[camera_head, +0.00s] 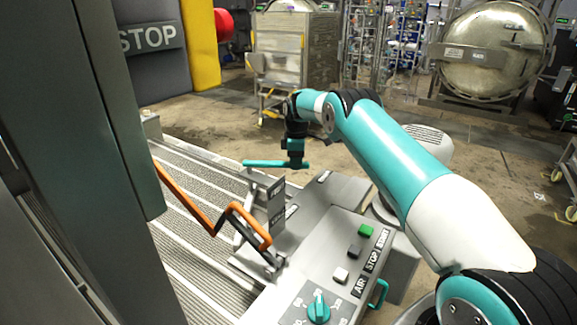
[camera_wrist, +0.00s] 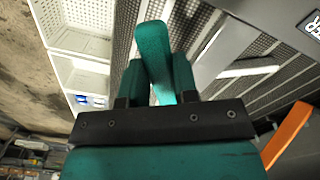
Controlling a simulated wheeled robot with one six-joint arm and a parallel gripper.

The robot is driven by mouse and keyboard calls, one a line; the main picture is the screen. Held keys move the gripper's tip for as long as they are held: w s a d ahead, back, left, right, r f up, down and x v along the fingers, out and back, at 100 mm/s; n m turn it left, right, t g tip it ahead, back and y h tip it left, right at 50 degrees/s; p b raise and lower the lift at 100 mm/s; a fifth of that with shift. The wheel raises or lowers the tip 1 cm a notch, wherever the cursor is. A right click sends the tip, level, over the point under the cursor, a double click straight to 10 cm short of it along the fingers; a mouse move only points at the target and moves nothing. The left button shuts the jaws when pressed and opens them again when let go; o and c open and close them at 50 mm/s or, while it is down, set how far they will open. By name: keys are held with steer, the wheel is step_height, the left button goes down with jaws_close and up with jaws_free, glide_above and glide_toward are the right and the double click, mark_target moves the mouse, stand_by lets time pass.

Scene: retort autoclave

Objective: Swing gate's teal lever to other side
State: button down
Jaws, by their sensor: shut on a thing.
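The teal lever (camera_head: 263,163) is a slim bar lying nearly level in the head view, above a grey upright plate with a label (camera_head: 276,203). Its free end points left. My gripper (camera_head: 297,164) comes down on the lever's right part and is shut on it. In the wrist view the teal lever (camera_wrist: 152,45) runs up between the two teal fingers of my gripper (camera_wrist: 158,82). The fingers hide part of the lever, and its pivot is not clear.
A control panel (camera_head: 340,262) with buttons and a teal knob (camera_head: 318,310) lies in front. A dark grey column fills the left. Open floor lies behind.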

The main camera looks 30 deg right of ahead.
steer(key=shift+w+r, duration=0.15)
steer(key=shift+w, duration=0.05)
steer(key=c, duration=0.9)
jaws_free()
step_height(320, 180, up, 17)
steer(key=shift+s+r+p, duration=0.1)
steer(key=shift+p, duration=0.65)
